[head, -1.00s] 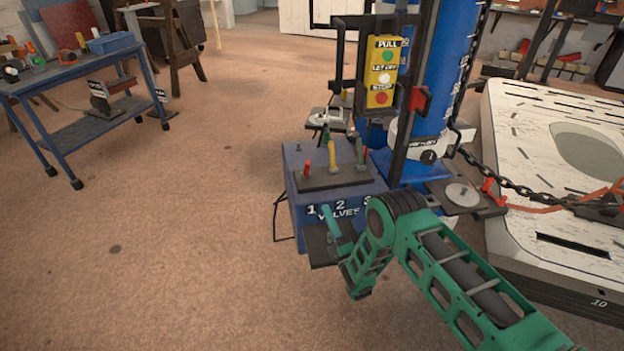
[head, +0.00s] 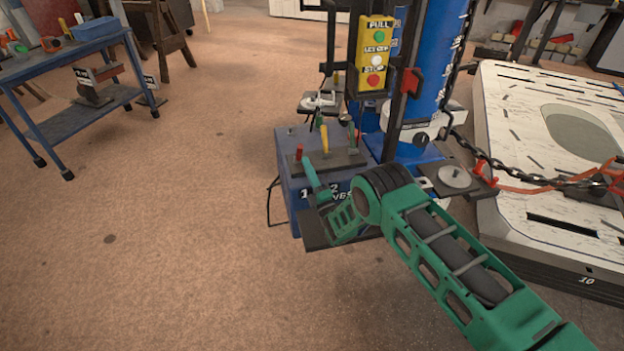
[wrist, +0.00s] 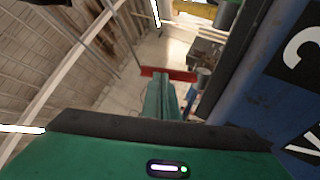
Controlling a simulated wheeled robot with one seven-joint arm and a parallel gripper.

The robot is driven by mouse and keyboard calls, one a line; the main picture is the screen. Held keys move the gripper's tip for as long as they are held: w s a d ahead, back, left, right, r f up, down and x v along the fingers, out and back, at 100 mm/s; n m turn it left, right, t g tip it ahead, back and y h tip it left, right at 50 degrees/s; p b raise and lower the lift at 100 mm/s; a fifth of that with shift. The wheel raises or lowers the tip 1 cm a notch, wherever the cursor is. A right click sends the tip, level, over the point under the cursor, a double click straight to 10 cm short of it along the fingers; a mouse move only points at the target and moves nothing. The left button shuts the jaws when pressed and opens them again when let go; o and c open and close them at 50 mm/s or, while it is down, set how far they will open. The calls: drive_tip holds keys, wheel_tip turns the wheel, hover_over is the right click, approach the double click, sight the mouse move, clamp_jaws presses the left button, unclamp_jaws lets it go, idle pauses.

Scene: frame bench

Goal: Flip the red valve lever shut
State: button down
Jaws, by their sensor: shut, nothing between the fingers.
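The red valve lever (head: 299,152) stands roughly upright at the left of the dark plate on top of the blue valve box (head: 291,190). My gripper (head: 307,163) is shut and empty, its fingers pointing up at the box's front edge, just below and right of the red lever. In the wrist view my gripper (wrist: 160,82) shows as narrow green fingers, with a red bar (wrist: 182,75), apparently the red lever, crossing just beyond the tips. I cannot tell whether they touch. My wrist hides part of the box's front lettering.
A yellow lever (head: 324,139) and a green lever (head: 352,140) stand right of the red one. A yellow button box (head: 375,52) and blue column (head: 421,70) rise behind. A chain (head: 520,177) runs right to the white slotted panel (head: 545,100).

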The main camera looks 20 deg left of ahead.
sight(299, 153)
drive_tip(key=shift+x, duration=0.95)
drive_tip(key=shift+a, duration=0.1)
drive_tip(key=shift+r, duration=0.1)
